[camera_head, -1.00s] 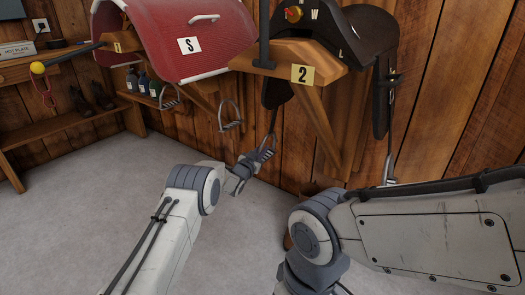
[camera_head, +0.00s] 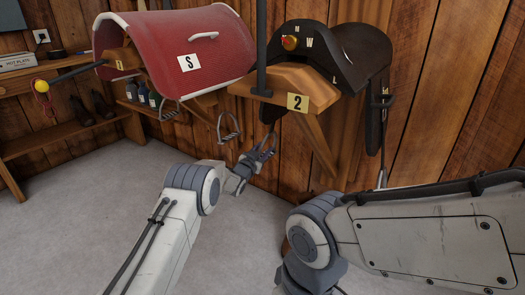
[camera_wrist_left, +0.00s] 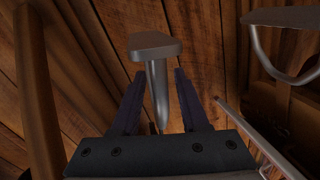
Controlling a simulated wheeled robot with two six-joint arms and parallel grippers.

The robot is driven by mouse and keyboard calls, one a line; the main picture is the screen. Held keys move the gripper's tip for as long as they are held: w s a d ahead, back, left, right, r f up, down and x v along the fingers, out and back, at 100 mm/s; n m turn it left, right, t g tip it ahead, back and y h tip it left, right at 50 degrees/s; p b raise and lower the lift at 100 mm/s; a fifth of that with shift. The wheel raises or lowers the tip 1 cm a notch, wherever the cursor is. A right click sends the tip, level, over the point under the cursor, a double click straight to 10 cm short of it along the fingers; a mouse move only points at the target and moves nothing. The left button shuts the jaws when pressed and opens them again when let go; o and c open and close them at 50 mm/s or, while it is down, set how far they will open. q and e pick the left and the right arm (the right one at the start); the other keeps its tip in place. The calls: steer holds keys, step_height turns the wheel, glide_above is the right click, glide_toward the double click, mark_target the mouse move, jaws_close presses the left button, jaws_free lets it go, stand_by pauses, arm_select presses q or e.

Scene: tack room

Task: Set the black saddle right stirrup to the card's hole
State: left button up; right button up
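The black saddle (camera_head: 358,48) sits on a wooden rack with a yellow card reading 2 (camera_head: 297,103). Its right-hand strap (camera_head: 375,118) hangs down with a metal piece (camera_head: 382,178) at the bottom, partly hidden behind my right arm. My left gripper (camera_head: 266,146) is under the rack's left side, where the other stirrup of the black saddle hangs; the gripper hides much of it. In the left wrist view a grey metal piece, seemingly that stirrup (camera_wrist_left: 158,85), stands between the spread fingers (camera_wrist_left: 159,85), with gaps beside it. My right gripper is out of view.
A red saddle (camera_head: 180,45) with an S card (camera_head: 189,63) hangs at the left; its stirrup (camera_head: 228,128) is close to my left gripper. Another metal stirrup (camera_wrist_left: 290,20) shows in the wrist view. Shelves (camera_head: 60,140) stand at far left. The grey floor (camera_head: 90,225) is clear.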

arm_select(q)
steer(key=shift+s+a+r+p, duration=0.1)
steer(key=shift+s+a+p, duration=0.15)
steer(key=shift+s+p, duration=0.15)
steer(key=p+v, duration=0.4)
steer(key=v, duration=0.5)
steer(key=shift+s, duration=0.3)
